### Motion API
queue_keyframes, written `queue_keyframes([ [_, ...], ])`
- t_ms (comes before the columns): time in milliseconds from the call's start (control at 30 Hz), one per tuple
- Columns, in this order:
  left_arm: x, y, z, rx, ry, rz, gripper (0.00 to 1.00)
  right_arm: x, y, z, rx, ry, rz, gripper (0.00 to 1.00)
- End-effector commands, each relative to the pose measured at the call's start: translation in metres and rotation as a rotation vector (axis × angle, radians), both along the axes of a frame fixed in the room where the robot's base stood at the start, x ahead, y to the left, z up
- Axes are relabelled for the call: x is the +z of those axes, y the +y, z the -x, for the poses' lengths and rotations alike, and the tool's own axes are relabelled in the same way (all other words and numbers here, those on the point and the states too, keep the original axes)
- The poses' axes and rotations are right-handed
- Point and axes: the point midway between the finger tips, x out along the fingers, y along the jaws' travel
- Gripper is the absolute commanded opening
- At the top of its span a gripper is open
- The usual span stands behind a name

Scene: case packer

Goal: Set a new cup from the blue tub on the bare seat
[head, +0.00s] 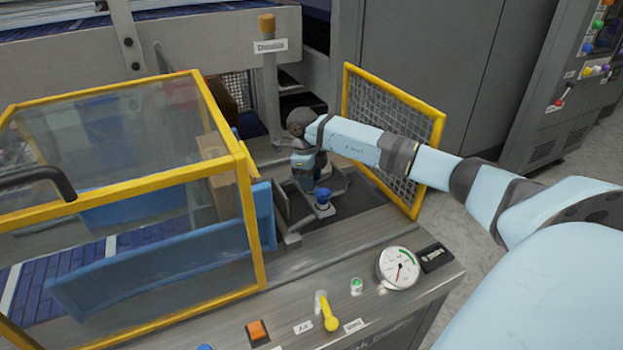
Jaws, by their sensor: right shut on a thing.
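My right gripper (307,172) reaches in from the right and points down over a grey bracket on the machine deck. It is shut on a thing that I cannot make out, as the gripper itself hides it. A blue cup (323,197) stands upright on the near arm of the bracket (325,211), just in front of the gripper. The seat behind it is hidden by my gripper. I cannot pick out the blue tub. My left gripper is not in view.
A yellow-framed clear guard (130,170) stands left of the gripper, a yellow mesh panel (395,125) right of it. A grey post (268,85) rises behind. A pressure gauge (398,268) and a yellow lever (328,312) sit on the front deck.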

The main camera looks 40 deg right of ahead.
Motion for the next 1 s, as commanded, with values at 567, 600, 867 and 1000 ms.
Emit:
queue_keyframes([
  [567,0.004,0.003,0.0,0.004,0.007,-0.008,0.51,0.013,0.0,-0.001,-0.001,0.0,0.001,0.69],
  [600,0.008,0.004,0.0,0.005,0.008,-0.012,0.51,0.02,0.0,-0.002,-0.001,-0.001,0.001,0.69],
  [867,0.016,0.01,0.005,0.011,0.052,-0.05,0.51,0.079,0.003,-0.008,-0.001,-0.002,0.0,0.69],
  [1000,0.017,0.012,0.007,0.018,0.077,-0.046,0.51,0.103,0.004,-0.011,-0.001,-0.001,0.001,0.69],
])
